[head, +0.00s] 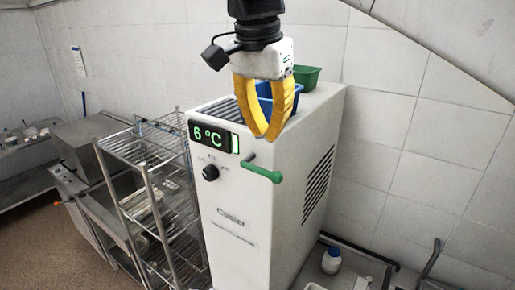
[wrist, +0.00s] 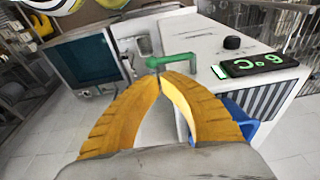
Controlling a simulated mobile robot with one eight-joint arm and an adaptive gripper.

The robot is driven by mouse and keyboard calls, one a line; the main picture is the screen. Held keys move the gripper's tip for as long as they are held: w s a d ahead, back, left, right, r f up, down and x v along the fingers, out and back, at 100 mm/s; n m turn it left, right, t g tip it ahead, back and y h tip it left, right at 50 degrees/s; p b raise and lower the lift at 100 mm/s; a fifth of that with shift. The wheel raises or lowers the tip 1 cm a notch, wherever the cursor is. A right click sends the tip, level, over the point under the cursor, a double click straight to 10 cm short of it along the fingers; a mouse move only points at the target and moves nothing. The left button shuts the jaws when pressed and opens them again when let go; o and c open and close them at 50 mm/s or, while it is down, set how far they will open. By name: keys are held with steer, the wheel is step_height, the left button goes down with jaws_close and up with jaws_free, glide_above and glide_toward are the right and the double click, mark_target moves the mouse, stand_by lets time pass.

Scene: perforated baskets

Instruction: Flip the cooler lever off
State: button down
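The cooler (head: 240,215) is a tall white cabinet with a green "6 °C" display (head: 213,136) and a black knob (head: 210,173). Its green lever (head: 263,174) sticks out from the front, right of the knob, and lies roughly level. In the wrist view the lever (wrist: 172,60) shows just beyond my fingertips. My gripper (head: 266,136) has two yellow fingers whose tips meet, with nothing visible between them. It is in front of the cooler's upper part, above the lever in the head view. A gap to the lever shows there. In the wrist view the fingertips (wrist: 162,77) almost overlap the lever's end.
A blue basket (head: 265,90), partly hidden by my fingers, and a green basket (head: 307,74) stand on the cooler's top. A wire rack (head: 150,170) stands close on the left. A white bottle (head: 331,260) is at the lower right. Tiled walls are behind.

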mark_target(272, 175)
steer(key=f, duration=0.2)
steer(key=w+f+p, duration=0.1)
steer(key=f, duration=0.2)
steer(key=w+f, duration=0.1)
steer(key=f, duration=0.2)
steer(key=shift+d, duration=0.4)
steer(key=shift+s, duration=0.1)
steer(key=shift+f, duration=0.1)
